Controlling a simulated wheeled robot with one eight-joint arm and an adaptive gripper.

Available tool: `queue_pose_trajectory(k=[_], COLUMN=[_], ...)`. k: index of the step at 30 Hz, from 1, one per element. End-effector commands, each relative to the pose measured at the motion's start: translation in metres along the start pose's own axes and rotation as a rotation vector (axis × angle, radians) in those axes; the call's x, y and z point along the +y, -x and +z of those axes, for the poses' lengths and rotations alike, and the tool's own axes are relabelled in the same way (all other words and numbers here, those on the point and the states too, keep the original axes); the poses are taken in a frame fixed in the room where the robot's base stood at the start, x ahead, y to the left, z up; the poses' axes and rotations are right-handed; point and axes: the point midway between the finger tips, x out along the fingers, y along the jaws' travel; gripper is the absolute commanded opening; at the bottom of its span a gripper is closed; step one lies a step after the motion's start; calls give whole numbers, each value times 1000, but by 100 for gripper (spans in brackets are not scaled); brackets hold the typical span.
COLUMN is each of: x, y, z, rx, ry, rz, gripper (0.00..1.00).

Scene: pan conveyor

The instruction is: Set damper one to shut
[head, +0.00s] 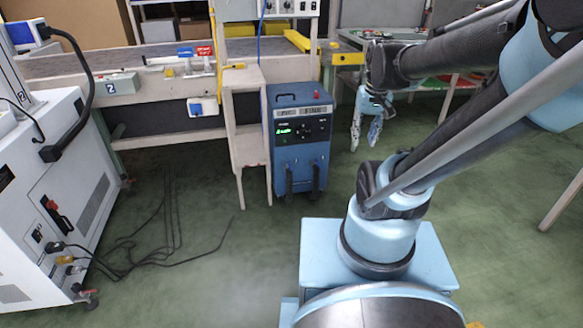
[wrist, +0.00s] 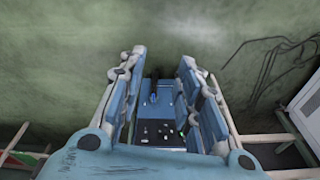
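My gripper (head: 366,133) hangs with its fingers down, to the right of the blue cabinet, in the head view. It is open and empty; the wrist view shows the two fingers apart (wrist: 164,60) with the blue cabinet seen between them. On the conveyor's side frame are a blue tag (head: 186,52) and a red tag (head: 205,50) over a pale bar with small fittings. Their lettering is too small to read, so I cannot tell which part is damper one or how it is set. A grey box marked 2 (head: 118,83) sits further left on the frame.
The blue cabinet (head: 300,145) stands on the floor beside a pale wooden stand (head: 248,140). A white machine (head: 60,200) fills the left side. Black cables (head: 165,235) lie on the green floor. The floor between cables and cabinet is clear.

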Motion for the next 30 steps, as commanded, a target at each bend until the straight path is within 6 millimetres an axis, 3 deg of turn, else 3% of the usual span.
queue_pose_trajectory(k=[6,14,23,30], x=[-10,-24,-46,-66], y=[8,2,-21,-54], z=[-56,-121,-195,-251], rx=[-17,-38,-64,-83], ry=[18,40,66,88], rz=[-21,-44,-71,-93], gripper=[31,31,31,31])
